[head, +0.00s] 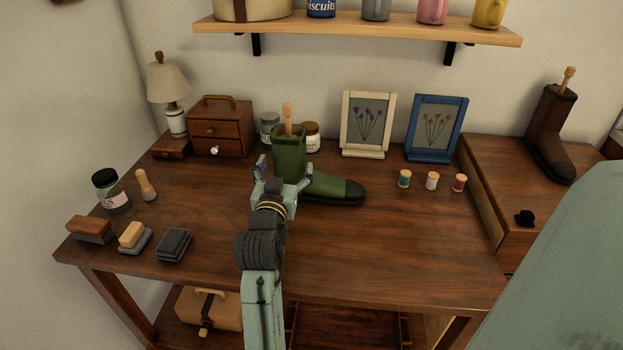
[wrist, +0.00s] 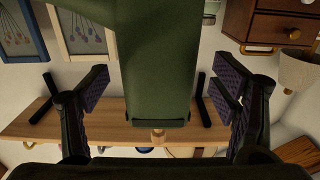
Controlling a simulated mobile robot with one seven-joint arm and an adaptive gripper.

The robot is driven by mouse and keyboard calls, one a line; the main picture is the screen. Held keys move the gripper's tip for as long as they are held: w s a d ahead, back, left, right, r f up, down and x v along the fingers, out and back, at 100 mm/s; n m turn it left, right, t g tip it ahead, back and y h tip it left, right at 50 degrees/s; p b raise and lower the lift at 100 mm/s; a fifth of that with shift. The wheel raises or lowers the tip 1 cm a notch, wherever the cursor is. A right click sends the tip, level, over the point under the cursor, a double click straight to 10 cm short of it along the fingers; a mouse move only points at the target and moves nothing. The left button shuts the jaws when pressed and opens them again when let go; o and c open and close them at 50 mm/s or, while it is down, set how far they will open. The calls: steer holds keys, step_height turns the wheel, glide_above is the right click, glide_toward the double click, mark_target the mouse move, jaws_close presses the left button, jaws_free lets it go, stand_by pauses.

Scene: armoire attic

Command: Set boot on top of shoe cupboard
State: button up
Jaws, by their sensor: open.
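A green boot (head: 290,155) with a wooden stick out of its top stands upright on the wooden table (head: 400,245), toe to the right. My gripper (head: 284,172) is open at the boot's shaft, a finger on either side. In the wrist view, which looks upside down, the green shaft (wrist: 158,70) fills the middle between the spread fingers, with gaps showing on both sides.
Two framed flower pictures (head: 367,125) and several thread spools (head: 432,181) are right of the green boot. A small drawer box (head: 220,127), lamp (head: 167,85) and jars are at the left and back. A small black object (head: 524,218) lies on the cupboard. A wall shelf (head: 360,32) hangs above.

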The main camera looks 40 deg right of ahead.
steer(key=x, duration=0.2)
steer(key=p+x, duration=0.1)
steer(key=x, duration=0.1)
steer(key=shift+s+d+r, duration=0.1)
steer(key=shift+s+d, duration=0.05)
steer(key=shift+s, duration=0.15)
steer(key=shift+w+d+p, duration=0.3)
steer(key=shift+c, duration=0.6)
steer(key=c, duration=1.8)
